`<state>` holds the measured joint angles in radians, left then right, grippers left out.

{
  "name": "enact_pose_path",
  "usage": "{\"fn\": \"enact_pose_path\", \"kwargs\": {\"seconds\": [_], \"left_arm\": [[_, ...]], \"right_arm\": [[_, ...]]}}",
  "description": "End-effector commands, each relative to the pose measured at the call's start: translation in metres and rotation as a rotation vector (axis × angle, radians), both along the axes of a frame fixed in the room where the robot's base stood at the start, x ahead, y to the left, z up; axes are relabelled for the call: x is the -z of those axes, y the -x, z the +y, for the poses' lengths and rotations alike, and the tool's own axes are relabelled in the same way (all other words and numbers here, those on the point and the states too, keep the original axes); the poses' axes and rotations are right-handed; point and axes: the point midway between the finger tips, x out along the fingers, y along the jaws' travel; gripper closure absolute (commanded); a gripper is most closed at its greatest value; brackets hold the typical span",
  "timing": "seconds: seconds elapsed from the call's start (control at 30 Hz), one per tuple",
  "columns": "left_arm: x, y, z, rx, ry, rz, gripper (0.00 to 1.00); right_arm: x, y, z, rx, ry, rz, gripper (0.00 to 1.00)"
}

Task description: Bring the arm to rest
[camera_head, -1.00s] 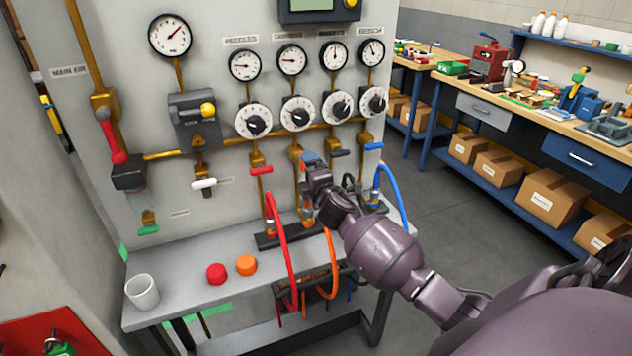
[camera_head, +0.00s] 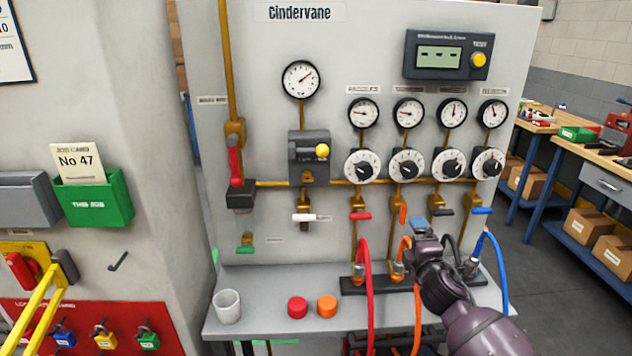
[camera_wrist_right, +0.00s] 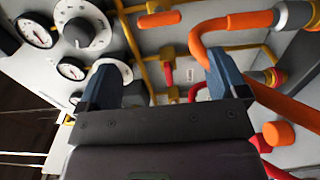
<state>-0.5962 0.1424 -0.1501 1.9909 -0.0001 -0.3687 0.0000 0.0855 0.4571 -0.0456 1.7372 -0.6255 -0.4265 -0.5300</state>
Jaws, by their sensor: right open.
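My right gripper (camera_head: 421,232) is in front of the panel's lower right part, near the orange hose (camera_head: 405,250). Its two blue-tipped fingers stand wide apart in the right wrist view (camera_wrist_right: 169,75), with nothing held between them. The orange hose (camera_wrist_right: 200,45) loops close behind the right-hand finger there; I cannot tell whether they touch. An upright orange valve lever (camera_head: 403,213) is just above and left of the gripper in the head view. The red lever (camera_head: 361,216) and blue lever (camera_head: 482,211) lie level. My left gripper is not in view.
The grey panel (camera_head: 270,100) carries gauges and dials. Red (camera_head: 366,270) and blue (camera_head: 499,265) hoses flank the gripper. A white cup (camera_head: 228,308), red cap (camera_head: 297,308) and orange cap (camera_head: 327,307) stand on the shelf (camera_head: 262,320). Open floor lies right.

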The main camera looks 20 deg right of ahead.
Motion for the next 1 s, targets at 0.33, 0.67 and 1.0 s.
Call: {"fn": "enact_pose_path", "kwargs": {"seconds": [0.33, 0.67, 1.0], "left_arm": [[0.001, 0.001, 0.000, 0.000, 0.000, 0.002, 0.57], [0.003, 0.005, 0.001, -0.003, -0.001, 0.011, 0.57], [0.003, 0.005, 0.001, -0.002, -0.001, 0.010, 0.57]], "right_arm": [[-0.006, 0.000, 0.015, -0.049, -0.277, -0.051, 0.08], [0.052, 0.055, 0.072, -0.108, -0.858, 0.005, 0.08], [0.143, 0.175, 0.122, 0.022, -1.360, 0.144, 0.08]]}}
